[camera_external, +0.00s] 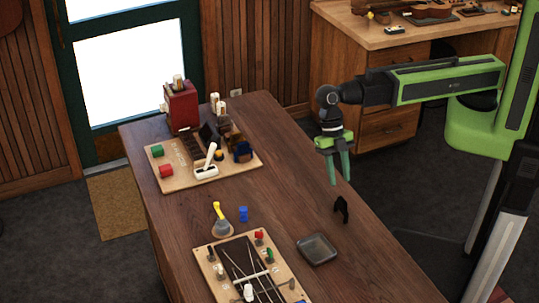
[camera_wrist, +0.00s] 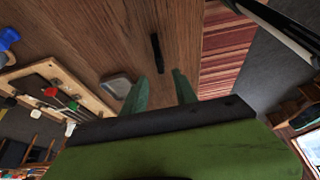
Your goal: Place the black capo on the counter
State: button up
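The black capo (camera_external: 341,209) rests on the wooden counter (camera_external: 285,190), near its right edge. It shows as a narrow dark bar in the wrist view (camera_wrist: 156,52), beyond my fingertips. My gripper (camera_external: 340,182) hangs above the counter with its green fingers pointing down, just above the capo in the external view. The two fingers (camera_wrist: 160,83) are apart with nothing between them. The capo is not touched by the fingers in the wrist view.
A small grey tray (camera_external: 317,249) lies near the capo. A ukulele work board (camera_external: 210,253) with tools is at the front, and another board (camera_external: 158,157) with items is farther back. A yellow-handled tool (camera_external: 217,212) and blue block (camera_external: 243,214) lie between them.

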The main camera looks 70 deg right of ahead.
jog(key=p+v, duration=0.1)
jog(key=v, duration=0.2)
jog(key=shift+r, duration=0.1)
jog(key=w+d+m+t+h, duration=0.1)
jog(key=w+d+m, duration=0.2)
jog(key=d+m, duration=0.6)
jog(key=w+d+f+m+t+h, duration=0.1)
jog(key=w+d+m, duration=0.3)
jog(key=d+m, duration=0.5)
jog(key=w+d+f+m+t+h, duration=0.1)
jog(key=w+d+m, duration=0.3)
jog(key=d, duration=2.1)
jog(key=m, duration=0.5)
jog(key=shift+w, duration=0.25)
